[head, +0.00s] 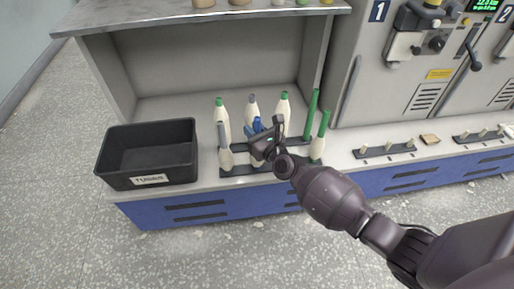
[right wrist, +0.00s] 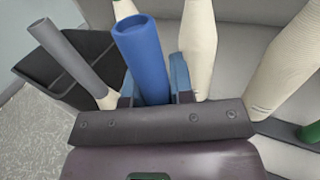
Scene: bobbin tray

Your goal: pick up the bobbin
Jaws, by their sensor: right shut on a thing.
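My right gripper (head: 264,141) is shut on the blue tube top of a bobbin (head: 257,124), in the front row of the dark bobbin tray (head: 238,171). In the right wrist view the blue tube (right wrist: 140,50) stands between the two fingers (right wrist: 154,88). Pale yarn shows below the gripper in the head view; the bobbin's foot is hard to see, so I cannot tell if it is clear of the tray. My left gripper is not in view.
Close around are cream bobbins with green (head: 222,118) and grey (head: 251,106) tops, a grey-topped one (head: 224,150) at left, and bare green tubes (head: 312,112) at right. A black bin (head: 150,180) stands left. A shelf (head: 180,15) hangs above; machines (head: 430,60) stand right.

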